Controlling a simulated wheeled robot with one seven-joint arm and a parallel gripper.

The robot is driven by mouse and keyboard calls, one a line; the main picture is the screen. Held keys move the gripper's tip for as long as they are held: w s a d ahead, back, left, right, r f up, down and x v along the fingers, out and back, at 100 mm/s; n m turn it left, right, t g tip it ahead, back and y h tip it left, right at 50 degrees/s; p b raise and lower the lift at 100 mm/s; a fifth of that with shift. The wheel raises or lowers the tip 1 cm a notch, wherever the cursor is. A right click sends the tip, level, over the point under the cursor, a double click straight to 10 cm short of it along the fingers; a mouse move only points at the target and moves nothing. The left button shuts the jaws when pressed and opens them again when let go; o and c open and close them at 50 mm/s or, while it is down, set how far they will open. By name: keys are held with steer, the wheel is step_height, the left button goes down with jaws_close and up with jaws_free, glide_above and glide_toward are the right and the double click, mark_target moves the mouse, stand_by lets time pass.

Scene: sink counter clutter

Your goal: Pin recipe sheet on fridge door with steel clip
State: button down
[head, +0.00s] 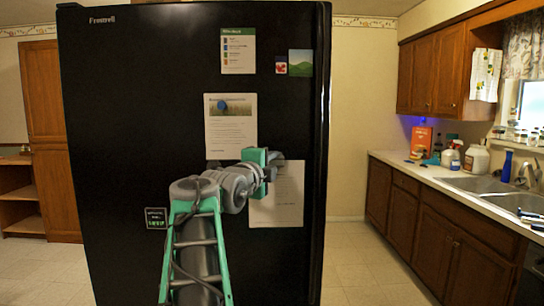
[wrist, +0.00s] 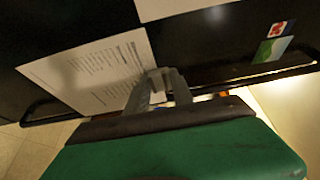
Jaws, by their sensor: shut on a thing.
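The black fridge door (head: 130,130) fills the middle of the head view. A white printed sheet (head: 284,200) lies against it at the lower right, its top partly hidden by my gripper (head: 268,168). In the wrist view the sheet (wrist: 90,72) shows lines of print, and my gripper (wrist: 160,82) is at its edge. The fingers are closed on a small pale grey piece, the steel clip (wrist: 157,96), mostly hidden between them. I cannot tell whether the clip touches the door.
Another sheet (head: 231,137) with a blue round magnet (head: 221,105) hangs above. A small dark card (head: 156,218) is lower left. The sink counter (head: 440,180) stands right, beyond open floor.

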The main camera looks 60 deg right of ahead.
steer(key=w+d+p, duration=0.2)
steer(key=w+d, duration=0.1)
steer(key=d, duration=0.3)
steer(key=shift+d+p, duration=0.25)
steer(key=shift+p, duration=0.15)
steer(key=shift+w+d, duration=0.3)
steer(key=shift+d, duration=0.05)
stand_by(0.5)
stand_by(0.3)
steer(key=c, duration=1)
jaws_free()
